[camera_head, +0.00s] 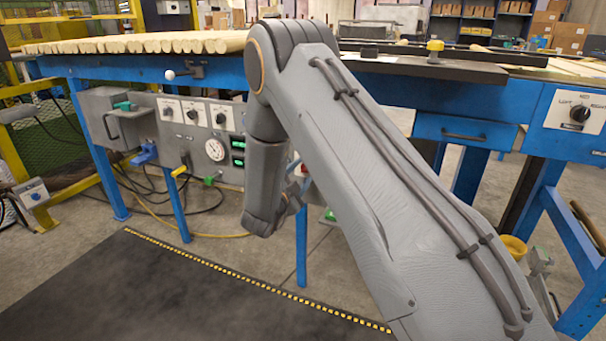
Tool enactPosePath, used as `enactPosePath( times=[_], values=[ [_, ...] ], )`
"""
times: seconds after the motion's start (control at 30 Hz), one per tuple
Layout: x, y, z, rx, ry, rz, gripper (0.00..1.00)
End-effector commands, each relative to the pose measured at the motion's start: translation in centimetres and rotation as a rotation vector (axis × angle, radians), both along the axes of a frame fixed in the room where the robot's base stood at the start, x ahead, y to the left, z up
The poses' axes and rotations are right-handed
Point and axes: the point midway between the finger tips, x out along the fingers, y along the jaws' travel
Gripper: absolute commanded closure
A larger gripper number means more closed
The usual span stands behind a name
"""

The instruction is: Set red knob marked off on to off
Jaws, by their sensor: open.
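My arm reaches across the middle of the view and hides part of the blue machine's front. My gripper (293,193) is at the end of the wrist, low in front of the machine. It is open; its fingertips are small and partly hidden by my wrist. A small red patch (304,170) shows just beyond the gripper, close to it in the picture. It may be the red knob, but its shape, its off/on marks and its setting cannot be made out. I cannot tell whether the gripper touches it.
A grey panel (180,140) left of my arm carries several black knobs, a gauge (215,150) and green displays. Turned wood rods (140,43) lie on top. A black selector (580,113) sits at the right. A dark mat (150,290) covers the floor in front. Cables hang below the panel.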

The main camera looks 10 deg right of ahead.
Motion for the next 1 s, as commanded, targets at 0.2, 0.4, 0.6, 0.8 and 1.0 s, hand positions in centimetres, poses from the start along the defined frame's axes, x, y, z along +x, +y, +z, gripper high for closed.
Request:
enactPosePath(
  times=[0.2,0.4,0.6,0.8,1.0],
  values=[
    [1.03,-0.76,0.01,-0.001,0.000,0.001,0.54],
    [1.05,-0.75,0.00,-0.001,0.000,0.001,0.54],
    [1.03,-0.74,0.00,-0.001,0.000,0.001,0.83],
    [1.02,-0.72,-0.01,-0.003,0.003,0.001,0.95],
    [0.97,-0.73,-0.01,-0.036,0.027,0.002,0.95]
  ],
)
